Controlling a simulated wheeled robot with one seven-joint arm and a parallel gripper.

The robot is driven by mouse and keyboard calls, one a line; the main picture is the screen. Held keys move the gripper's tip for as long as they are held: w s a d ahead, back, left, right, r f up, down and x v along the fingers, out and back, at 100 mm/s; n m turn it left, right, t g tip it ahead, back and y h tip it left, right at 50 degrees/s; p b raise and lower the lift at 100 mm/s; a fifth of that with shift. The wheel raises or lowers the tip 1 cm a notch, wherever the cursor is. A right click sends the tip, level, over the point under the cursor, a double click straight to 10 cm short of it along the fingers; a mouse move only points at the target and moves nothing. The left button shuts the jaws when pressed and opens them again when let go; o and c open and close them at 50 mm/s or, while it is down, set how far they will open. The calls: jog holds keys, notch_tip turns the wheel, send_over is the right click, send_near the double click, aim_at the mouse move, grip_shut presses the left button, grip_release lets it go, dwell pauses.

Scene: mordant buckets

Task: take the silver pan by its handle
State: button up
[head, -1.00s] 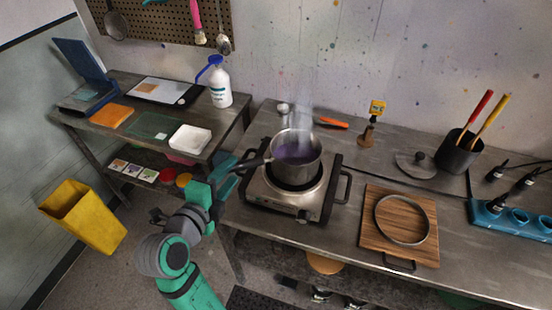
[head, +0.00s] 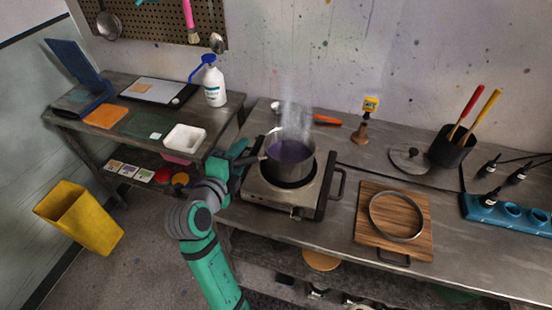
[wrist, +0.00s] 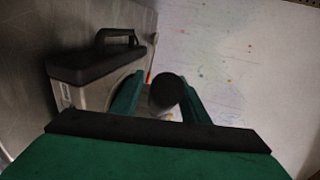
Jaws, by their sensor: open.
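The silver pan (head: 288,168) stands on the hot plate (head: 270,195), with purple liquid in it and steam rising. Its dark handle points left, towards my gripper (head: 244,158). In the wrist view the black handle end (wrist: 166,91) shows between the two green fingers of my gripper (wrist: 160,98). The fingers are apart, one on each side of the handle, and I see a gap on the left side. How far the handle reaches into the jaws is hard to tell. The hot plate also shows in the wrist view (wrist: 90,90).
A wooden board (head: 418,239) with a metal ring (head: 372,214) lies right of the hot plate. A lid (head: 409,158) and a black tool pot (head: 452,149) stand behind. A white bottle (head: 214,88) and a white tray (head: 184,138) are on the left table.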

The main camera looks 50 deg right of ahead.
jog(key=shift+a, duration=0.2)
grip_shut()
jog(key=shift+d, duration=0.2)
